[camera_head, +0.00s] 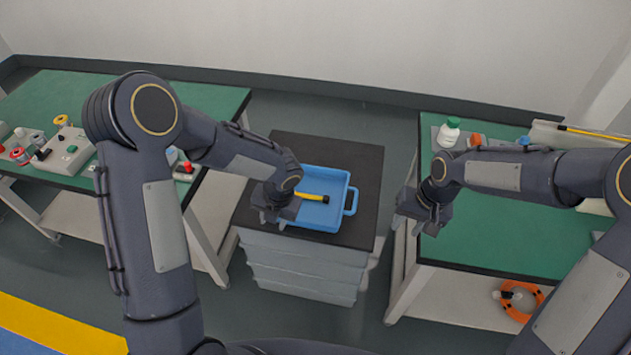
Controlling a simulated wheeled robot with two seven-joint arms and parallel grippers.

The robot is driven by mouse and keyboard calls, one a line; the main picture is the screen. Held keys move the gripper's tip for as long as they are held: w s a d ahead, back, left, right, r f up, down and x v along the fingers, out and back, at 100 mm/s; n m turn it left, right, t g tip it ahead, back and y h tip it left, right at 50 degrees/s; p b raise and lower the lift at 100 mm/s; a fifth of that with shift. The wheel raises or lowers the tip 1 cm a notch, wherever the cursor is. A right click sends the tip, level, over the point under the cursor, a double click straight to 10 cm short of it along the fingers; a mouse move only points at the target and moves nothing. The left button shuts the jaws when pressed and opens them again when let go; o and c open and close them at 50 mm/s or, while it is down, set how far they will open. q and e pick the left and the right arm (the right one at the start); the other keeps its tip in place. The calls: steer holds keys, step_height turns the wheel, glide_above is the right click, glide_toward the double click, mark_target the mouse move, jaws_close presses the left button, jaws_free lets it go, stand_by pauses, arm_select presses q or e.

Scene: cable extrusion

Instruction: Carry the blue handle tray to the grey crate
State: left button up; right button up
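The blue handle tray (335,187) sits on the black top of a grey crate-like stack (300,268) between the two tables. A yellow and black tool (311,197) lies in the tray. One tray handle (351,201) shows on the right side; the left side is hidden behind my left arm. My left gripper (273,218) is at the tray's front left corner. Whether its fingers are closed on a handle cannot be made out. My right gripper (425,226) is right of the tray, apart from it, at the right table's left edge. Its finger opening is unclear.
The left green table (210,98) holds a grey device (64,150) and several spools. The right green table (490,245) holds a white bottle (449,132) at the back. An orange ring (536,296) lies on its lower shelf. Floor shows between the stack and both tables.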

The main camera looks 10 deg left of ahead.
steer(key=r, duration=0.5)
steer(key=shift+w+d+r, duration=0.1)
steer(key=shift+d+r, duration=0.25)
steer(key=shift+r, duration=0.05)
